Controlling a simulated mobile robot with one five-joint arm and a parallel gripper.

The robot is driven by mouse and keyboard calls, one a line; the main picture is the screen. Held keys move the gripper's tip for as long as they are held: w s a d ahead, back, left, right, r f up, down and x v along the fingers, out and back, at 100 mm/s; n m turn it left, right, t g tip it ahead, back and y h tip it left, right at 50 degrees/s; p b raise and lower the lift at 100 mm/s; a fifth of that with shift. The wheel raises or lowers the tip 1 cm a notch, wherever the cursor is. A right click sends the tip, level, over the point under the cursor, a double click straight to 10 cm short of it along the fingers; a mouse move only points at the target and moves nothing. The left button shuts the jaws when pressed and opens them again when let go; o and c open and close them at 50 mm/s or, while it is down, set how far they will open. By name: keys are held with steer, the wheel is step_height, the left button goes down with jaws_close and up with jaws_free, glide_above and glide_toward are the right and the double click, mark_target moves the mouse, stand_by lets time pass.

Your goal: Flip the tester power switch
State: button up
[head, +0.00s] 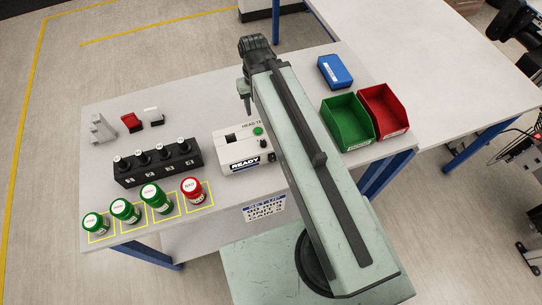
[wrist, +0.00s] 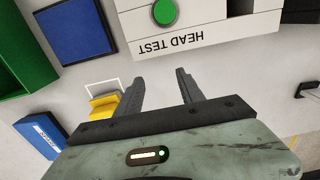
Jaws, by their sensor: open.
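The tester (head: 239,151) is a white box on the table with a READY display, a green button and a small dark control (head: 263,143) on its right side. I cannot tell whether that control is the power switch. In the wrist view the tester (wrist: 215,30) is upside down at the top, with its green button (wrist: 164,12) and HEAD TEST lettering. A dark part shows at the top edge. My gripper (wrist: 158,90) is open and empty, its fingers pointing toward the tester, apart from it. In the head view my gripper (head: 245,95) is behind the tester.
A green bin (head: 347,121), red bin (head: 383,112) and blue box (head: 335,71) stand at the right. A black numbered rack (head: 158,164) and several green and red-capped jars (head: 156,198) stand left. A yellow object (wrist: 105,106) lies beside my left finger.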

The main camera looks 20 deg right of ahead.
stand_by(0.4)
steer(key=shift+c, duration=0.9)
step_height(320, 180, up, 6)
steer(key=p, duration=0.5)
steer(key=shift+f+p, duration=0.15)
steer(key=shift+p, duration=0.2)
jaws_close()
steer(key=shift+f+b, duration=0.35)
steer(key=shift+f, duration=0.05)
steer(key=shift+s, duration=0.1)
